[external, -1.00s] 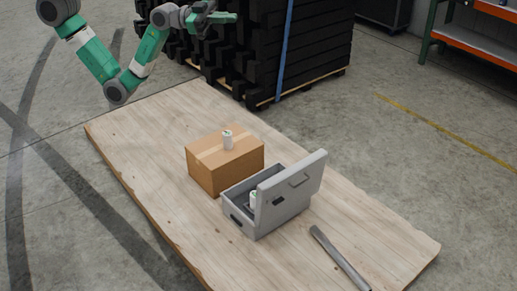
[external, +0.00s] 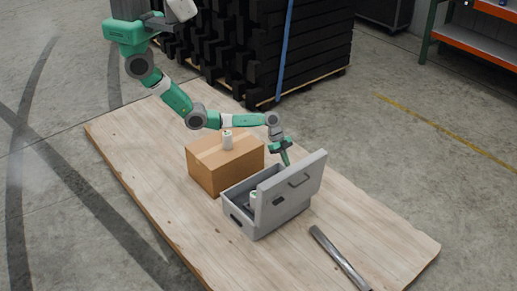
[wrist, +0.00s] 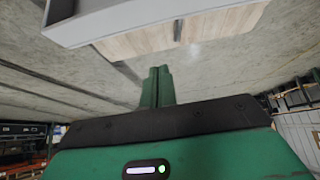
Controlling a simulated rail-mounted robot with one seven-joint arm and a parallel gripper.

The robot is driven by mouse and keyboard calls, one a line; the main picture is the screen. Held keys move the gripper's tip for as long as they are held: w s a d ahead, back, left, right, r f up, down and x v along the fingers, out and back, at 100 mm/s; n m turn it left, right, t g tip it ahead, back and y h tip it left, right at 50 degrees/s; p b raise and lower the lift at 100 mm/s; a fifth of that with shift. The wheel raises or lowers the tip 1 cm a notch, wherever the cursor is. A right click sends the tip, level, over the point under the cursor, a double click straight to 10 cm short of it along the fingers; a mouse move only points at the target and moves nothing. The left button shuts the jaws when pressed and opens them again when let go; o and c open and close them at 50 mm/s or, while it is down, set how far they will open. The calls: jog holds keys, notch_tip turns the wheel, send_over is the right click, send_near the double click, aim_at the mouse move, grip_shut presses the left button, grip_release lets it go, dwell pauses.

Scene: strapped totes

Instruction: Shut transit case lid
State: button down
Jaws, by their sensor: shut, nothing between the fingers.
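The grey transit case (external: 240,222) stands on the wooden board with its lid (external: 291,193) raised, roughly upright and leaning a little outward. A latch and a handle show on the lid. A small white can (external: 253,198) shows inside the case. My gripper (external: 287,163) is shut and empty, pointing down just behind the raised lid's upper edge, by the far end of the case. Whether it touches the lid cannot be told. In the wrist view the shut fingers (wrist: 158,86) point toward a pale grey panel (wrist: 150,22), likely the lid, with a gap between them.
A metal bar (external: 338,257) lies on the board (external: 150,200) at front right. Black stacked crates (external: 300,50) stand behind.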

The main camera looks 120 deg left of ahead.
aim_at(287, 177)
jog(key=b+x, duration=0.7)
jog(key=x, duration=0.4)
jog(key=s, duration=0.1)
jog(key=s+a+r+p, duration=0.1)
jog(key=s, duration=0.2)
jog(key=shift+s+a+r+p, duration=0.1)
jog(key=shift+a+r+p, duration=0.05)
jog(key=shift+a+p, duration=0.15)
jog(key=shift+s, duration=0.15)
